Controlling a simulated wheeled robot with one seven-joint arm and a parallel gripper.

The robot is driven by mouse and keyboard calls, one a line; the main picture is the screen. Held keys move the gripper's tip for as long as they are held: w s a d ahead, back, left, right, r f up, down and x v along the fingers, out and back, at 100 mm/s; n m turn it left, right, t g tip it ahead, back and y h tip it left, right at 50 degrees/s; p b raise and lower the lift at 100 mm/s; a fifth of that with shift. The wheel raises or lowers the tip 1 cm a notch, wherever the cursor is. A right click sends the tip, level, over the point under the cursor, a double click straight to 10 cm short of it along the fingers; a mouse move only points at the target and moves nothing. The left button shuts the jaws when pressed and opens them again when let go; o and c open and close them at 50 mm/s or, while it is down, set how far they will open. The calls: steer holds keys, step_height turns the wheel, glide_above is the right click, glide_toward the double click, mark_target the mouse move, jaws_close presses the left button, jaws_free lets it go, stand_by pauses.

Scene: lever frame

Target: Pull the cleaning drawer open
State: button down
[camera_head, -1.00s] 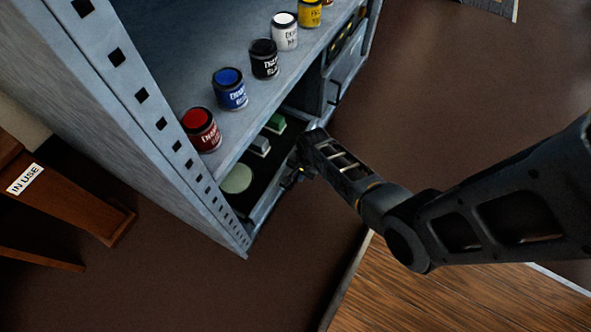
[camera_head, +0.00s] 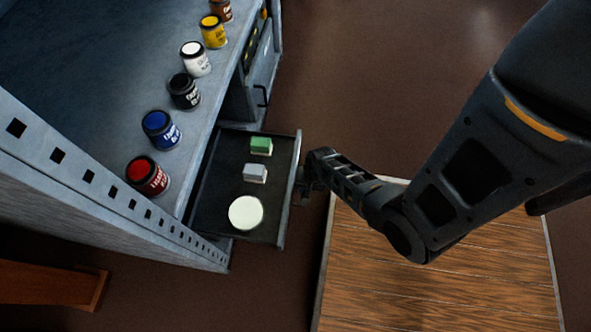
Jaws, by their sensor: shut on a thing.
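The cleaning drawer (camera_head: 218,191) stands well out from the grey metal cabinet, below the shelf with the paint cans. Inside it lie a green block (camera_head: 261,146), a grey-white block (camera_head: 255,173) and a round pale disc (camera_head: 246,212). My gripper (camera_head: 303,187) is at the outer face of the drawer front, around its middle, and is shut on the drawer handle. The handle itself is mostly hidden by the gripper.
Several paint cans, such as the red can (camera_head: 147,175), stand on the shelf above. Another drawer with a dark handle (camera_head: 262,96) is farther back. A wooden surface (camera_head: 440,285) lies right of the open drawer. Brown floor is clear behind it.

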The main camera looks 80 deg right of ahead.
steer(key=shift+s, duration=0.25)
steer(key=c, duration=1.2)
jaws_free()
steer(key=shift+o, duration=0.2)
step_height(320, 180, up, 8)
steer(key=s+p, duration=0.1)
steer(key=p, duration=0.3)
steer(key=shift+s+f, duration=0.15)
steer(key=shift+s, duration=0.05)
